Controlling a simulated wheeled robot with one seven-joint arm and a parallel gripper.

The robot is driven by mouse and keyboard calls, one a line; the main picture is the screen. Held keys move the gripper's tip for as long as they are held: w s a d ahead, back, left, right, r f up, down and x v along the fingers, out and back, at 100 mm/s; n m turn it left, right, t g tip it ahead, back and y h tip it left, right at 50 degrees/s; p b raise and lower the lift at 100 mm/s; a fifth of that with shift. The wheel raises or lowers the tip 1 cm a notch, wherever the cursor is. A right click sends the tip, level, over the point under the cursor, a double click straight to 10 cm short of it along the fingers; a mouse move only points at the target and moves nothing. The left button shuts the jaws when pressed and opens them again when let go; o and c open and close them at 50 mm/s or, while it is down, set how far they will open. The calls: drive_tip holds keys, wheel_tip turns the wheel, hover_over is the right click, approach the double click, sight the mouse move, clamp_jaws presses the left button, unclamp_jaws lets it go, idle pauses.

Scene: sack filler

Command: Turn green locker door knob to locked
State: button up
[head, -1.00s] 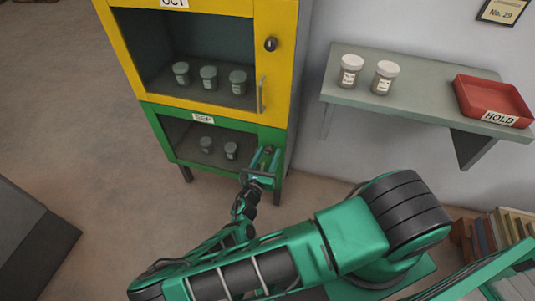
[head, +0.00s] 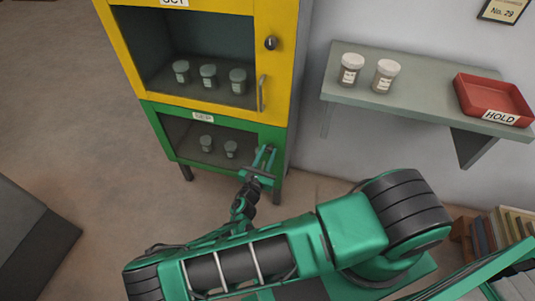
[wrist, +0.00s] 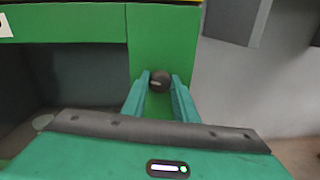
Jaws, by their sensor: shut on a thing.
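The green locker (head: 188,167) with the SEP label is the lower unit in the head view; its front also shows in the wrist view (wrist: 148,38). Its dark round door knob (wrist: 159,80) sits on the right-hand green strip of the front. My gripper (head: 266,158) reaches it from the front. In the wrist view my two teal fingers (wrist: 160,92) stand on either side of the knob and are shut on it. The knob's mark and turn angle cannot be made out. In the head view my gripper hides the knob.
The yellow OCT locker (head: 272,85) sits above, with its own knob (head: 270,43) and handle (head: 262,93). A wall shelf (head: 425,105) to the right holds two jars and a red HOLD tray (head: 492,102). Floor is clear left of the lockers.

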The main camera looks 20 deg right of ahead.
drive_tip(key=m, duration=0.7)
drive_tip(key=shift+d, duration=0.1)
drive_tip(key=m, duration=0.4)
drive_tip(key=shift+s+m+y, duration=0.1)
drive_tip(key=shift+m+y, duration=0.2)
drive_tip(key=shift+d+f+m, duration=0.1)
drive_tip(key=shift+m, duration=1.3)
drive_tip(key=shift+s, duration=0.1)
drive_tip(key=o, duration=1.1)
drive_tip(key=shift+c, duration=0.2)
